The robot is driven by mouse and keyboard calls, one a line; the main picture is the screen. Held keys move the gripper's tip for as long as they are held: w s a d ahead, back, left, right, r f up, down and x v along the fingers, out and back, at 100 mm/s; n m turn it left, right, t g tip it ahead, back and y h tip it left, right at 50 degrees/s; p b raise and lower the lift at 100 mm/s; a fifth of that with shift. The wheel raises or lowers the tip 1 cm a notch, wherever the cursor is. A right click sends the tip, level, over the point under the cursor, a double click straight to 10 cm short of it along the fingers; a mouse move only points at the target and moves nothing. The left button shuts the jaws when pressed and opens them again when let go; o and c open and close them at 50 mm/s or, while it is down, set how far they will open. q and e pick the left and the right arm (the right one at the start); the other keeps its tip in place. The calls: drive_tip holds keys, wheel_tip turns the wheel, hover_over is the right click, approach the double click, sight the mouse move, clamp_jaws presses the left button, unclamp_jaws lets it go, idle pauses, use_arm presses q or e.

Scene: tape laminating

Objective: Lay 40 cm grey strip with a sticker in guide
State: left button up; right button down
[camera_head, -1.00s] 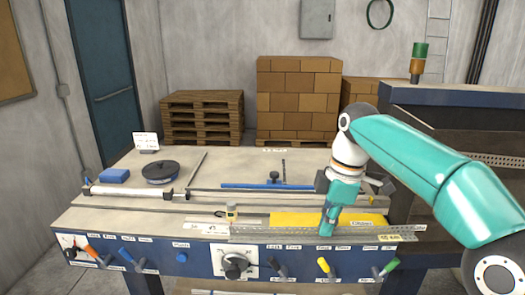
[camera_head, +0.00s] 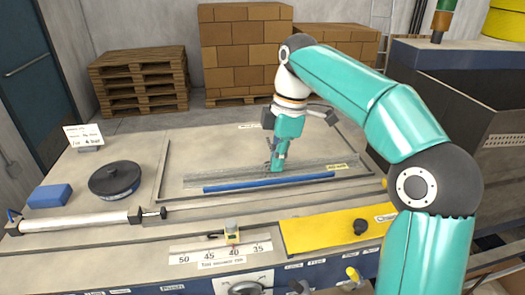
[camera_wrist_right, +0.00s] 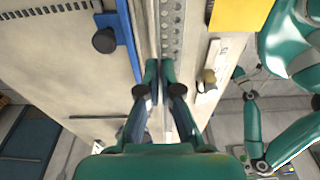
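A long grey perforated strip (camera_head: 225,178) runs across the worktable, just beyond the blue bar in the head view. Its 40 cm sticker (camera_head: 338,168) shows at the right end. My right gripper (camera_head: 277,168) is shut on the strip near its middle. In the right wrist view, the strip (camera_wrist_right: 172,35) passes between the fingertips, beside the blue bar (camera_wrist_right: 127,45); it appears raised, but I cannot tell its exact height. A thin guide groove (camera_head: 200,225) runs in front of the blue bar. A second teal arm shows in the wrist view, its fingers unclear.
A yellow plate (camera_head: 325,232) lies at the front right. A white cylinder (camera_head: 75,225), black disc (camera_head: 115,180) and blue block (camera_head: 49,196) occupy the left.

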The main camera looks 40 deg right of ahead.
sight(273, 201)
drive_tip(key=shift+f+b, duration=0.55)
drive_tip(key=shift+b, duration=0.05)
wheel_tip(273, 201, down, 3)
drive_tip(key=b, duration=0.3)
drive_tip(key=shift+w+a, duration=0.1)
drive_tip(key=shift+w, duration=0.05)
drive_tip(key=shift+f+b, duration=0.75)
drive_tip(key=shift+b, duration=0.1)
drive_tip(key=shift+f+b, duration=0.5)
drive_tip(key=shift+f, duration=0.35)
drive_tip(key=shift+p, duration=0.45)
drive_tip(key=shift+f, duration=0.4)
drive_tip(key=c, duration=1.8)
unclamp_jaws()
drive_tip(key=shift+s+a+f, duration=0.1)
drive_tip(key=shift+s+f, duration=0.1)
drive_tip(key=shift+f, duration=0.3)
drive_tip(key=shift+c, duration=0.2)
